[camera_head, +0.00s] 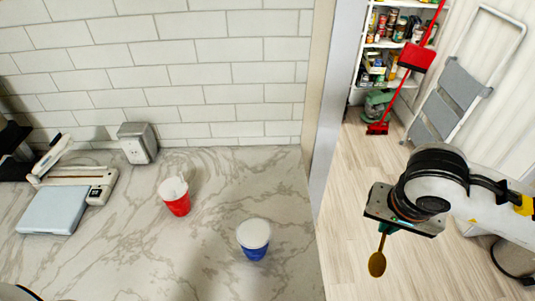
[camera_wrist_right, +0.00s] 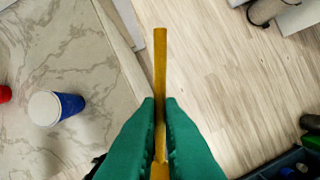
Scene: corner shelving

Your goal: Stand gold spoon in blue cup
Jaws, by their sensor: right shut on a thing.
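The gold spoon (camera_head: 377,264) hangs below my right gripper (camera_head: 386,230) in the head view, bowl end down, out over the floor to the right of the counter. In the right wrist view my green fingers (camera_wrist_right: 159,104) are shut on the spoon (camera_wrist_right: 160,65), and a straight length of it sticks out past the fingertips. The blue cup (camera_head: 255,254) stands upright on the counter near its right edge, its top white. It also shows in the right wrist view (camera_wrist_right: 71,106), left of my fingers and well apart from the spoon. My left gripper is not seen.
A red cup (camera_head: 177,204) stands on the marble counter (camera_head: 120,255), left of and behind the blue cup. Shelves (camera_head: 395,48), a red broom (camera_head: 417,57) and a stepladder (camera_head: 450,100) are at the back right.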

